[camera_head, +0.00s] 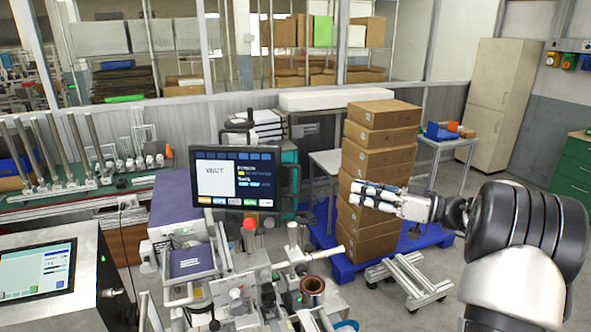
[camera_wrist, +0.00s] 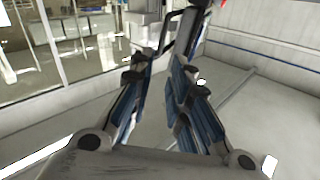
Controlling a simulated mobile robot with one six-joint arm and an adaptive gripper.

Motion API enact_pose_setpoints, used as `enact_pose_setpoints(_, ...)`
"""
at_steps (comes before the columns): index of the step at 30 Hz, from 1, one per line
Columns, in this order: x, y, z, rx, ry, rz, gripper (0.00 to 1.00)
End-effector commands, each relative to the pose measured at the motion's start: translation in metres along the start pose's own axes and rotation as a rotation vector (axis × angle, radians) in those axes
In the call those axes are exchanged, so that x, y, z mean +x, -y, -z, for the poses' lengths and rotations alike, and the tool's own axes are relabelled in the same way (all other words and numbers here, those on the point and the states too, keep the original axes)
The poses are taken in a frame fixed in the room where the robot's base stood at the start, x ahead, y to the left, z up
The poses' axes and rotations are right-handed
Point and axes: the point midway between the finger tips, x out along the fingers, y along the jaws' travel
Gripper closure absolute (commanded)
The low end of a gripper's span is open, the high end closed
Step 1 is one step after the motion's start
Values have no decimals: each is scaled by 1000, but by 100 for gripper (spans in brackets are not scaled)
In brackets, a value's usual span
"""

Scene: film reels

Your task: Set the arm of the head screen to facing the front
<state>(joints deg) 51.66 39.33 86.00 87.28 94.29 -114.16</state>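The head screen (camera_head: 240,182) is a dark-framed display showing "WAIT" and coloured buttons. It stands above the machine at the picture's centre left, its face toward the head camera. A dark curved handle (camera_head: 296,182) is at its right edge. The screen's supporting arm is mostly hidden behind the display and machine parts. My gripper (camera_head: 362,194) is to the right of the screen, in front of stacked boxes, its fingers pointing left. In the wrist view, my gripper (camera_wrist: 157,85) has its fingers apart with a narrow gap and nothing seen between them.
Stacked cardboard boxes (camera_head: 372,160) stand on a blue pallet (camera_head: 343,270) behind my gripper. The machine (camera_head: 235,285) has rods and a red knob (camera_head: 249,224) below the screen. Another control panel (camera_head: 38,270) is at lower left. Grey floor shows at the right.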

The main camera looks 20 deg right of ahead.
Motion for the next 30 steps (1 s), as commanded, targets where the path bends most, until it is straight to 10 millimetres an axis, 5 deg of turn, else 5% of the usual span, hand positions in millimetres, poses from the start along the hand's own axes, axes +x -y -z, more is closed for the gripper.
enact_pose_setpoints(21, 144, 3, -2, 4, 6, 5, 83)
enact_pose_setpoints(30, 169, 2, -2, 4, 5, 3, 83)
